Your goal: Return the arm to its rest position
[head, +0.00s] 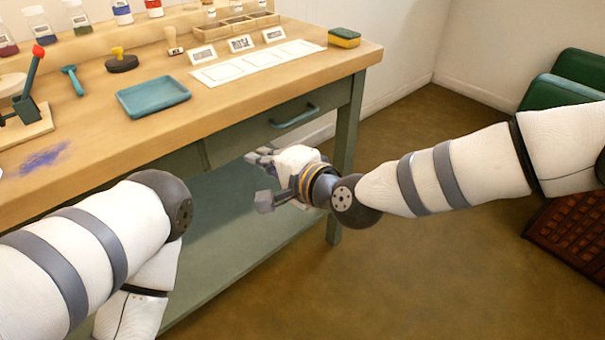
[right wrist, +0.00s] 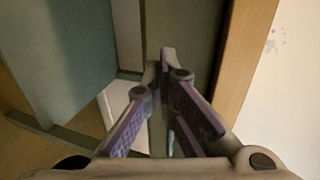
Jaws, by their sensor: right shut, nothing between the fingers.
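My right gripper (head: 262,178) hangs in front of the table's right part, below the level of the top and near the drawer. It is shut and empty. In the right wrist view its fingers (right wrist: 165,75) meet at the tips with nothing between them. My left arm comes in from the left of the head view and bends downward in front of the table. Its gripper is out of view. The wooden table (head: 100,125) has a green-grey base with a drawer (head: 270,122).
On the tabletop are a teal tray (head: 153,96), a white card strip (head: 258,62), a sponge (head: 344,38), a stamp (head: 173,42) and a small red-knobbed press (head: 28,95). A blue-violet powder smear (head: 42,158) lies near the front edge. Green chairs (head: 575,80) stand at right. The floor (head: 400,270) is open.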

